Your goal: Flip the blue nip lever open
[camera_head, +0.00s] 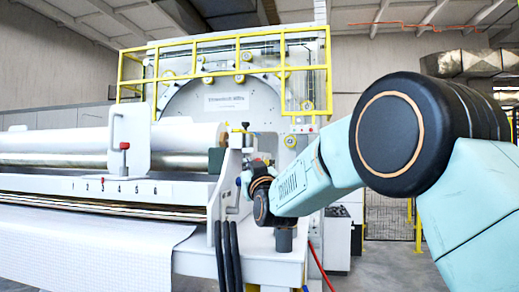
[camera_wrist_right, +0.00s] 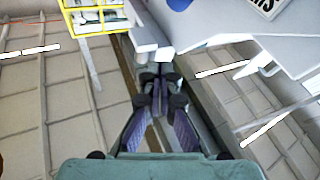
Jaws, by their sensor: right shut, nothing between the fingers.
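My right arm reaches in from the right in the head view, with its dark wrist at the grey and white post (camera_head: 230,172) at the roll's right end. In the right wrist view the right gripper (camera_wrist_right: 160,82) is shut with its fingertips together and nothing between them. The fingertips are beside a pale machine part, and I cannot tell whether they touch it. A small blue part (camera_head: 246,179) shows just left of the wrist in the head view; it may be the blue nip lever, mostly hidden by my wrist. Its position is unclear. My left gripper is out of view.
A red-knobbed lever (camera_head: 124,147) stands on a white plate at the left. A big white roll (camera_head: 60,140) lies across the machine. Yellow railings (camera_head: 230,50) stand behind. Black hoses (camera_head: 227,255) hang at the front edge, and a red hose (camera_head: 319,268) is to their right.

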